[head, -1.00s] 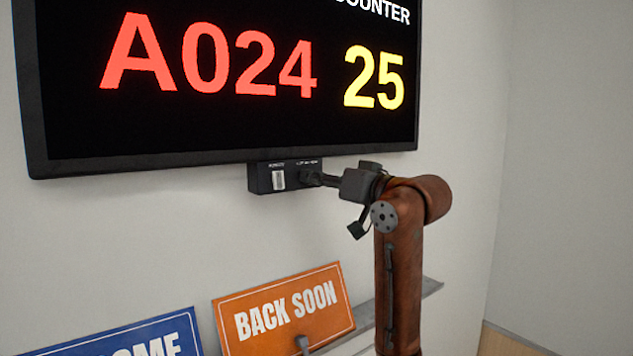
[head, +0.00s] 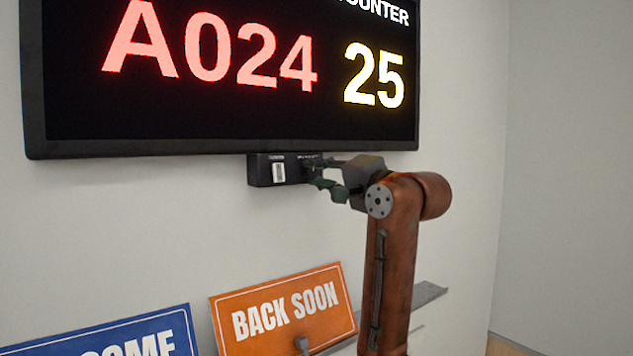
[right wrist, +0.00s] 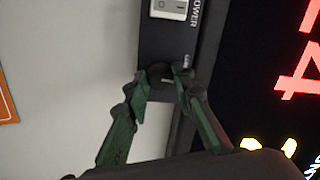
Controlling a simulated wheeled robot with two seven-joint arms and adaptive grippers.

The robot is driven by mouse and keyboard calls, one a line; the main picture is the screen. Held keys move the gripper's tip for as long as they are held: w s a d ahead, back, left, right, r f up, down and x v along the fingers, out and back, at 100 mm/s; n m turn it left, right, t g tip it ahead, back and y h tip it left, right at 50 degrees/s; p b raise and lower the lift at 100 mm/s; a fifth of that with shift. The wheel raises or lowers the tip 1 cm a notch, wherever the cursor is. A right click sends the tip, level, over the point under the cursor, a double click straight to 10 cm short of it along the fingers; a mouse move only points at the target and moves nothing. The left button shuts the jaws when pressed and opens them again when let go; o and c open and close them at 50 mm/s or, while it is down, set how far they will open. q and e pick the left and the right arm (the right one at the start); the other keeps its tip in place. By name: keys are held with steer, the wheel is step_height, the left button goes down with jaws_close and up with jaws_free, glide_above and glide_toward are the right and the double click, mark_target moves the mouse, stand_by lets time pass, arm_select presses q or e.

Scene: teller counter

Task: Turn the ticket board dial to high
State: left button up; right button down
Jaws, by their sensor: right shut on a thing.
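The ticket board (head: 230,143) hangs on the wall, lit with A024 and 25. A small black control box (head: 264,169) sits under its lower edge, with a white power switch (head: 279,173). The round dark dial (right wrist: 160,74) shows in the right wrist view, below the power switch. My right gripper (right wrist: 164,82) is shut on the dial, one green finger on each side. In the head view the right gripper (head: 318,172) reaches the box from the right and hides the dial. The dial's pointer and level marks cannot be read. My left gripper is not in view.
An orange BACK SOON sign (head: 283,307) and a blue sign (head: 110,340) stand below the board, left of my right arm. A grey ledge (head: 428,294) runs behind the arm. The wall on the right is bare.

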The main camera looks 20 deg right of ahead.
steer(key=m+b, duration=0.1)
steer(key=m, duration=0.4)
steer(key=shift+h+b, duration=0.3)
steer(key=shift+b, duration=0.05)
steer(key=shift+f+m+t+h+b, duration=0.1)
steer(key=shift+m+t+h+b, duration=0.25)
steer(key=shift+m, duration=1.85)
steer(key=c, duration=1.7)
jaws_free()
steer(key=shift+s, duration=0.1)
steer(key=shift+o, duration=0.4)
steer(key=v, duration=1.2)
